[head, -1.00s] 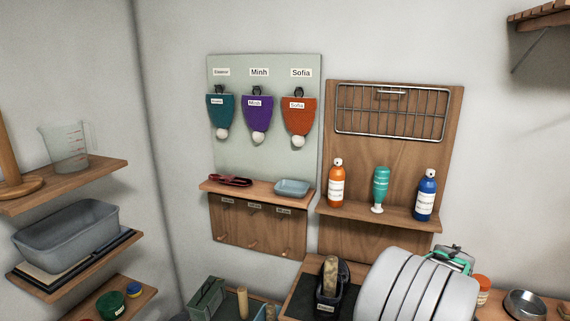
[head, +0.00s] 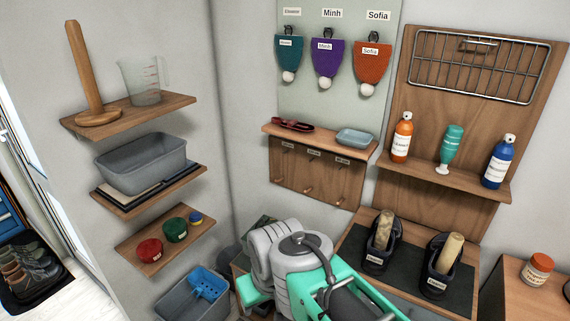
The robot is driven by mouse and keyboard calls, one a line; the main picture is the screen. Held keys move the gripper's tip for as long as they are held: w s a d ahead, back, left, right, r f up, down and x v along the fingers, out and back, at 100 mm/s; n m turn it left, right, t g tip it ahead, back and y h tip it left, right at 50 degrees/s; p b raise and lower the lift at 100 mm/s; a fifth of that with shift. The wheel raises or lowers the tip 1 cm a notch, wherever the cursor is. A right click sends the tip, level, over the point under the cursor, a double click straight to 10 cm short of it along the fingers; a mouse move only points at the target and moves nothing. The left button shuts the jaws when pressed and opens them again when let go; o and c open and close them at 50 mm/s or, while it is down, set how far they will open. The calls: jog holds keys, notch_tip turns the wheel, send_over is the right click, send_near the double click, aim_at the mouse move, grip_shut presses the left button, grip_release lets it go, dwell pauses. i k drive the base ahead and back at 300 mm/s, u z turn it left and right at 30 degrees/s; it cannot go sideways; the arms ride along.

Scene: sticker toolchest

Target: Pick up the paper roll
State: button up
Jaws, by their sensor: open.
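Two beige, roll-shaped pieces stand upright in black, labelled, shoe-like holders on a dark mat at the lower right. One roll (head: 384,228) is on the left and the other roll (head: 449,250) on the right. I cannot tell whether either is the paper roll. A bare wooden upright holder (head: 86,75) on the top left shelf carries no roll. My grey and green arm fills the bottom middle, left of the black holders. My gripper's fingertips do not show.
Left wall shelves hold a clear jug (head: 143,80), a grey basin (head: 142,161) and small round tubs. Orange (head: 402,138), teal and blue bottles stand on the right wall shelf. A grey bin (head: 193,297) is below left.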

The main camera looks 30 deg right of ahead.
aim_at(387, 216)
jog(key=z, duration=1.6)
jog(key=k, duration=1)
jog(key=u, duration=0.55)
jog(key=i, duration=0.65)
jog(key=u, duration=0.7)
jog(key=i, duration=0.55)
jog(key=u, duration=0.05)
